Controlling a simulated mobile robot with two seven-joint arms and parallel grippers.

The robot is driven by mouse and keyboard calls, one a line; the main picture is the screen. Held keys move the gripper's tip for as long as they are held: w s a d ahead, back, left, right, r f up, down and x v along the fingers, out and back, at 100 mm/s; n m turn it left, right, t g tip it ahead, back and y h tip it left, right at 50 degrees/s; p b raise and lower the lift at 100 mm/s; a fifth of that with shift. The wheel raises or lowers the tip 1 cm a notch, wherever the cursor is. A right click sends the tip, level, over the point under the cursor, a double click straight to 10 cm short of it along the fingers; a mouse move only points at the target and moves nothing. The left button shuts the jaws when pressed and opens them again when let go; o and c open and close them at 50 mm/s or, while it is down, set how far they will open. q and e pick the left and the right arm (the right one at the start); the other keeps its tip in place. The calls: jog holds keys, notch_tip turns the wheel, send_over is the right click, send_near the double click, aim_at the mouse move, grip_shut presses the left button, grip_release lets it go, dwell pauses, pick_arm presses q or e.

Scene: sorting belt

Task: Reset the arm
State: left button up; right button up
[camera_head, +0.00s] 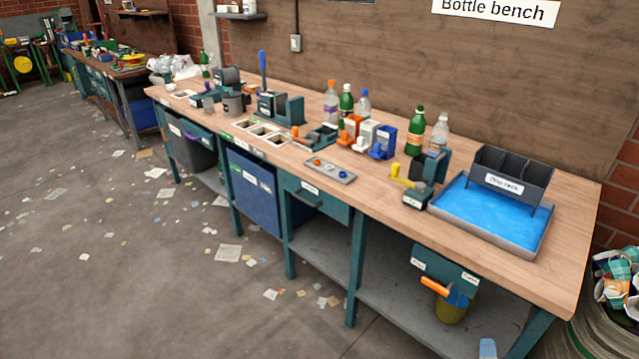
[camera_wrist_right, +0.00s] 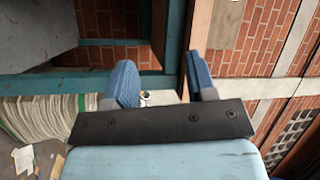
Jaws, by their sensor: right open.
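My right gripper (camera_wrist_right: 160,82) shows in the right wrist view with its two blue fingers apart and nothing between them. Its pale blue body fills the bottom of that view. In the head view, a small pale blue piece at the bottom edge appears to be part of my right gripper (camera_head: 487,348), low in front of the bench. Its fingers cannot be made out there. My left gripper is in neither view.
The long workbench (camera_head: 390,195) carries bottles, fixtures, a blue-lined tray (camera_head: 490,210) and a dark drying rack (camera_head: 508,175). A lower shelf (camera_head: 325,250) runs underneath. A container of crumpled items (camera_head: 615,280) stands at the right. Open floor with scattered paper lies left.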

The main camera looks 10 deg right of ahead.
jog(key=d+r+n, duration=0.2)
jog(key=d+r, duration=0.1)
jog(key=d, duration=0.3)
jog(key=s+a+f+m+g+y, duration=0.2)
jog(key=s+a+m+g+y, duration=0.3)
jog(key=m, duration=1.2)
jog(key=s+a+f+m+g+y, duration=0.1)
jog(key=s+a+m+g, duration=0.4)
jog(key=m, duration=1.2)
jog(key=s+a+r+m+t+y, duration=0.1)
jog(key=s+a+r+m+y, duration=0.1)
jog(key=a+m, duration=0.5)
jog(key=s+a+r+m+t+y, duration=0.1)
jog(key=a+r+m, duration=0.3)
jog(key=a, duration=0.5)
jog(key=s+a+r+m+t+y, duration=0.1)
jog(key=s+a+m+y, duration=0.1)
jog(key=a+m, duration=0.6)
pick_arm(q)
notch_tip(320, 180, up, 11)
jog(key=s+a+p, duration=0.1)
jog(key=p, duration=1.2)
pick_arm(e)
notch_tip(320, 180, up, 11)
jog(key=n, duration=0.1)
jog(key=shift+s+d+r, duration=0.15)
jog(key=shift+s+d, duration=0.05)
jog(key=shift+d, duration=0.1)
